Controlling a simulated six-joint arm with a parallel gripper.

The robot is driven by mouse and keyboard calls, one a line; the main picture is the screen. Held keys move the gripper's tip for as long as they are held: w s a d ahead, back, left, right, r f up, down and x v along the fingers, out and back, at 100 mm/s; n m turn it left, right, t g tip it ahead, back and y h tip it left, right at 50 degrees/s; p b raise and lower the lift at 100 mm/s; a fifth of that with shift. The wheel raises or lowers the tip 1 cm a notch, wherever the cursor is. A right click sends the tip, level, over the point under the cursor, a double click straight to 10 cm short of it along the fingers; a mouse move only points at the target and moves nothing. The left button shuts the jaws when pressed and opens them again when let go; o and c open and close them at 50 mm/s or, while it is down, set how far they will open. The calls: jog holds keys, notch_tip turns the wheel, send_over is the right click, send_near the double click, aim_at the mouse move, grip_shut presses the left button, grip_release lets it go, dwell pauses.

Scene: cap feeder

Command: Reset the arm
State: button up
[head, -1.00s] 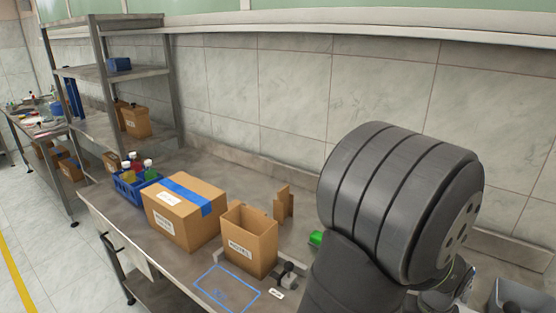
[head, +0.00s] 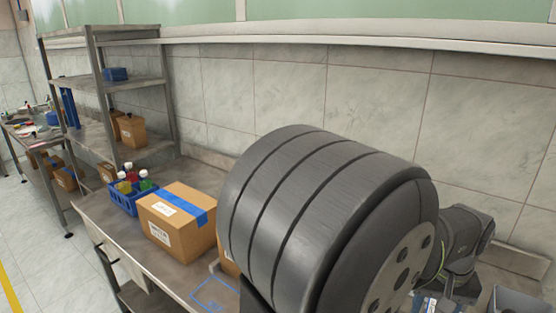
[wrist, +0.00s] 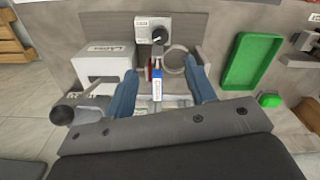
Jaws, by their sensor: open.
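My gripper (wrist: 163,74) shows in the wrist view with its two blue fingers spread wide and nothing held between them. Below and beyond the fingers is a bench fixture with a black knob (wrist: 158,38) on a grey plate, a metal ring (wrist: 173,60) and a small blue-and-white labelled piece (wrist: 157,86). The labelled piece lies in the gap between the fingers, and I cannot tell its distance from them. In the head view my large dark arm link fills the middle and hides much of the bench; my gripper is not clearly visible there.
A white labelled box (wrist: 103,62) and a ball-topped lever (wrist: 62,114) stand left of the fingers. A green tray (wrist: 250,62) and green button (wrist: 270,100) are right. A taped carton (head: 178,222), blue bottle crate (head: 128,196) and shelf rack (head: 105,85) stand at left.

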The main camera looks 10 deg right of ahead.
notch_tip(320, 180, up, 5)
notch_tip(320, 180, down, 17)
jog(key=shift+a+f, duration=0.1)
jog(key=shift+f, duration=0.2)
jog(key=m, duration=1.2)
jog(key=shift+r, duration=1.65)
